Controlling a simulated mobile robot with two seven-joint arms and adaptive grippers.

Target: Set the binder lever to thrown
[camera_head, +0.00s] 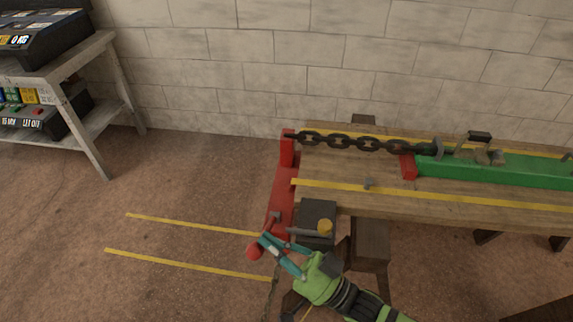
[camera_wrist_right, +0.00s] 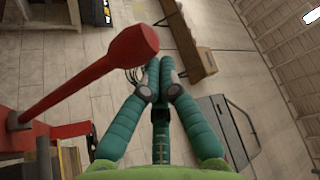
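The binder lever shows in the right wrist view as a red bar with a thick rounded end (camera_wrist_right: 135,43). It slants from the red frame at lower left up toward the fingertips. In the head view its red end (camera_head: 254,252) is just left of my right gripper (camera_head: 266,239), off the bench's left end. My right gripper's teal fingers meet at their tips (camera_wrist_right: 159,64), with nothing seen between them. The lever is beside the left finger; I cannot tell whether they touch. The lever's lower part is partly hidden in the head view. My left gripper is not in view.
A dark chain (camera_head: 352,145) runs along the wooden bench (camera_head: 390,205) from a red end frame (camera_head: 284,190) to a green beam (camera_head: 490,172). A dark box (camera_head: 317,212) is at the bench's near left corner. A shelf (camera_head: 75,70) stands far left; floor between is clear.

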